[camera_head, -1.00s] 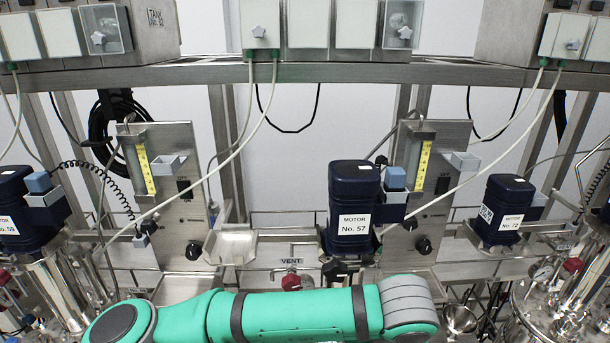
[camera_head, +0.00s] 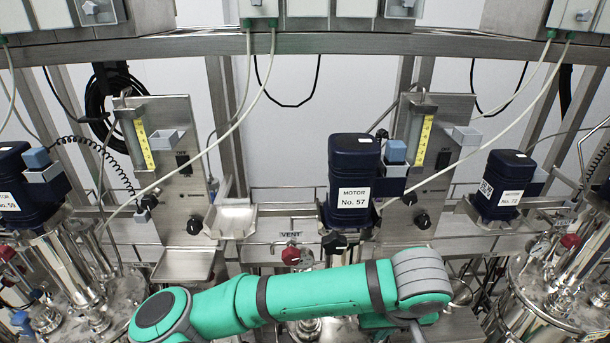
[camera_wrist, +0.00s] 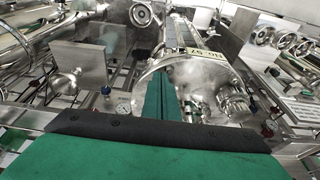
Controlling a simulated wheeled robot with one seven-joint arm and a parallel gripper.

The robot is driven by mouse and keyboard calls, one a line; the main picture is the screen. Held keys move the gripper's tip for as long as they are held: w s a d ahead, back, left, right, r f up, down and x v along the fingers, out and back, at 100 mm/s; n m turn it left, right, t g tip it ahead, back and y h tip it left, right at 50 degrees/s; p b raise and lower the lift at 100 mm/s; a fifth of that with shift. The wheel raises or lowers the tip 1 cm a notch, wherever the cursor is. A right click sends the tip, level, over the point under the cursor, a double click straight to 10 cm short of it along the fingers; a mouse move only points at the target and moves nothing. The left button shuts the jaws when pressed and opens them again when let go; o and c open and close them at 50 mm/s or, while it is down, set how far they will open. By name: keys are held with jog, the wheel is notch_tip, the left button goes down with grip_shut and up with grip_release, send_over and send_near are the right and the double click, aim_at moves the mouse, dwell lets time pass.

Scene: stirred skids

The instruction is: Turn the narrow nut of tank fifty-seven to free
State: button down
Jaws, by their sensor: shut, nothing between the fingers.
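In the head view the dark blue motor (camera_head: 353,172) labelled No. 57 stands at centre. My green arm crosses in front and hides most of the tank below it. In the wrist view a steel tank (camera_wrist: 157,78) has a plate (camera_wrist: 208,52) that seems to read No. 57, upside down. My gripper (camera_wrist: 165,82) shows as two green fingers close together, shut and empty, in front of the tank's lid. Metal fittings (camera_wrist: 234,103) sit on the lid to the right of the fingers. I cannot tell which fitting is the narrow nut, nor whether the fingers touch anything.
Motor No. 72 (camera_head: 502,186) stands right, another motor (camera_head: 28,185) left. A red-handled valve (camera_head: 291,255) sits under the VENT label. Steel panels with yellow gauges (camera_head: 145,146) stand behind. Cables hang from the overhead rail (camera_head: 300,43). Pipes and handwheels crowd the tank's surroundings.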

dwell(0.6)
jog(key=w+v, duration=0.1)
jog(key=v, duration=0.5)
dwell(0.5)
jog(key=shift+s+d+r, duration=0.1)
jog(key=shift+d, duration=0.1)
